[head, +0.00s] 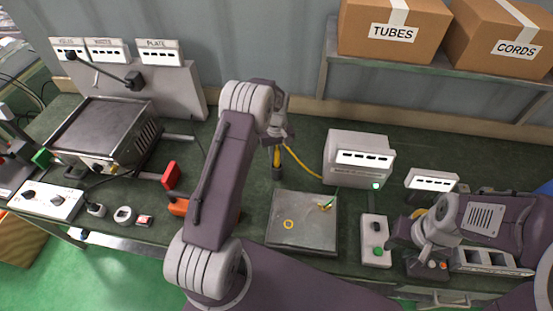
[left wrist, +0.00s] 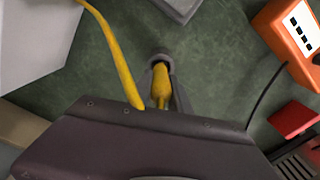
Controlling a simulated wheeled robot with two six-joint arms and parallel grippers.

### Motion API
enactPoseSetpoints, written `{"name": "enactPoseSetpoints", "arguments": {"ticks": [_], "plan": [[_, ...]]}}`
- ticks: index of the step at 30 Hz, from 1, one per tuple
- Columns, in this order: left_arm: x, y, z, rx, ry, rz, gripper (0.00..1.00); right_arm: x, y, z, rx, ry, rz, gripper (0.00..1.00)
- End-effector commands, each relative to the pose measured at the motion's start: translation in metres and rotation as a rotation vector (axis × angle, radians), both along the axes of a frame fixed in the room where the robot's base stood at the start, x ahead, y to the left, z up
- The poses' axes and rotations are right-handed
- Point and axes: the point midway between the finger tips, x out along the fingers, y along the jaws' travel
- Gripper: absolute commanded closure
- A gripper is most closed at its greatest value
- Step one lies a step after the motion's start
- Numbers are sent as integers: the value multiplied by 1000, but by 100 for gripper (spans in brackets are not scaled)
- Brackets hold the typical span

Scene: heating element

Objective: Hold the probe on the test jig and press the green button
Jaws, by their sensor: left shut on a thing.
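My left gripper (head: 276,152) is shut on the yellow probe (head: 277,157), which points down at the back of the bench. In the left wrist view the probe (left wrist: 160,85) lies between the dark fingers, its far end at a dark round holder (left wrist: 162,56); I cannot tell if it is still inside. The flat grey test jig (head: 303,236) lies in front, with a yellow ring (head: 289,224) and a small yellow-green piece (head: 325,207) on it. The green button (head: 377,252) is on a white control box (head: 374,228). My right gripper (head: 396,242) is just right of that box; its fingers are unclear.
A yellow cable (head: 303,166) runs from the probe to a white instrument (head: 345,165). A hot plate (head: 105,128) and orange and red items (head: 171,176) stand left. A grey tray (head: 490,260) lies right. A shelf holds boxes (head: 392,40) above.

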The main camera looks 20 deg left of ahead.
Motion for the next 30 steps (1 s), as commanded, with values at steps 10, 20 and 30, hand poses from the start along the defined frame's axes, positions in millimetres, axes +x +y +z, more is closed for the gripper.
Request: {"name": "enactPoseSetpoints", "arguments": {"ticks": [10,20,30], "plan": [[1,0,74,0,-2,0,100,0,0,-14,0,0,0,64],[0,0,83,0,0,0,100,0,0,-14,0,0,0,64],[-41,-35,95,-1,1,-150,100,0,0,-19,0,0,0,64]]}}
